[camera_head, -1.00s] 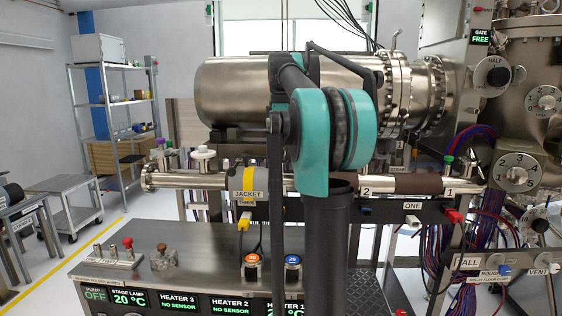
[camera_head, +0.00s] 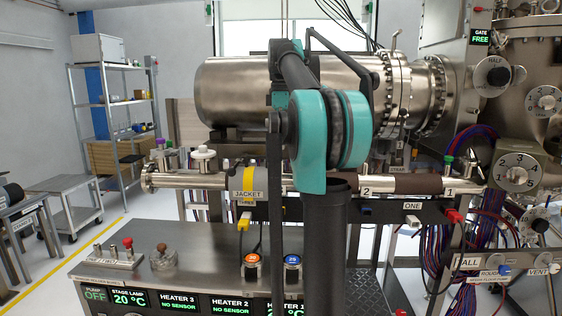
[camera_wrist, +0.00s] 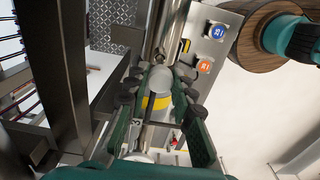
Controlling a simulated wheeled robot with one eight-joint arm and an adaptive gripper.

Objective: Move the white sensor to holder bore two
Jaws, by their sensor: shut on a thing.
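My gripper (camera_wrist: 160,88) has green fingers with dark pads, closed around a pale round-topped piece (camera_wrist: 163,80), which looks like the white sensor. Its lower part is hidden. The gripper hangs over the metal tube near the yellow band (camera_wrist: 155,102) of the jacket. In the head view my own arm hides the gripper and the held piece. A low metal block (camera_head: 112,262) with short pegs and a red-topped piece (camera_head: 128,243) stands at the bench's left end. It may be the holder; its bores cannot be made out.
The tube (camera_head: 400,183) carries a white-topped fitting (camera_head: 204,153) at left and a green-topped one (camera_head: 449,160) at right. An orange button (camera_head: 251,259) and a blue button (camera_head: 292,261) stand on the bench front. The bench top (camera_head: 200,240) has clear room.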

